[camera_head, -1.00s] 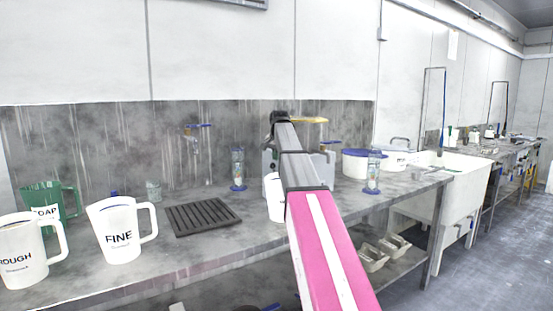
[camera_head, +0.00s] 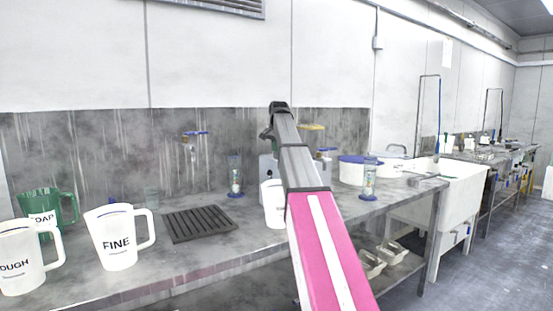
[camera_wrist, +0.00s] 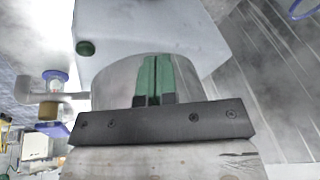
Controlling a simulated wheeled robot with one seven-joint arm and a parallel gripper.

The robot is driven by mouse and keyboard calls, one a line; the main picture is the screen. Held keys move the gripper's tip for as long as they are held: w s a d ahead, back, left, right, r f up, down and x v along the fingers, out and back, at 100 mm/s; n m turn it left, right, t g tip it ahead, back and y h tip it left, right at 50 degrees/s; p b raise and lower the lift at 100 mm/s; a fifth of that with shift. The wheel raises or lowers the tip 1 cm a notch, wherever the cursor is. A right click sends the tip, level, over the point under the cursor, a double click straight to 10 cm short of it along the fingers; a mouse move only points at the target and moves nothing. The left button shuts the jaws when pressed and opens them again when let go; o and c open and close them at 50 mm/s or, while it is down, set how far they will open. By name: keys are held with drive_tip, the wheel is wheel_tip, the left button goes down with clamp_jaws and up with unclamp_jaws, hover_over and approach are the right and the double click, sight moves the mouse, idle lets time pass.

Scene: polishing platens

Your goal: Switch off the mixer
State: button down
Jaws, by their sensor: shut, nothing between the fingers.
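The mixer is a pale grey box-like body (camera_wrist: 150,28) that fills the top of the wrist view, with a round dark green button (camera_wrist: 86,47) on its lower left. In the head view my arm hides most of it; a grey strip (camera_head: 266,167) shows left of the arm. My gripper (camera_wrist: 153,60) has green fingers that are together and empty, pointing towards the mixer body, right of the button. I cannot tell whether they touch anything. A pale jug (camera_wrist: 112,84) stands behind the fingers; it also shows beside my arm in the head view (camera_head: 273,203).
The grey bench (camera_head: 215,260) carries a FINE jug (camera_head: 118,240), a ROUGH jug (camera_head: 22,262), a green SOAP jug (camera_head: 66,208) and a dark slatted mat (camera_head: 200,220). Blue-based cylinders (camera_head: 236,177) stand either side of the mixer. A white tub (camera_head: 352,172) is to the right.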

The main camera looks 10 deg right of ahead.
wheel_tip(320, 180, up, 6)
drive_tip(key=w+a, duration=0.1)
drive_tip(key=w, duration=0.1)
drive_tip(key=shift+w+a, duration=0.25)
